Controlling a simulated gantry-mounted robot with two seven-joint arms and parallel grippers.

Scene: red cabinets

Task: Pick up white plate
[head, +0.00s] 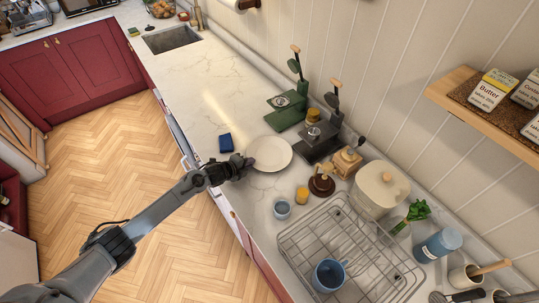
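The white plate (273,154) lies on the pale marble counter in the middle of the head view. My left gripper (246,163) reaches in from the lower left and is at the plate's left rim, overlapping it in the picture. Its fingers are dark and small here, so I cannot tell whether they are open, shut or touching the rim. The plate looks flat on the counter. My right gripper does not show.
The counter towards the sink (172,39) is clear.

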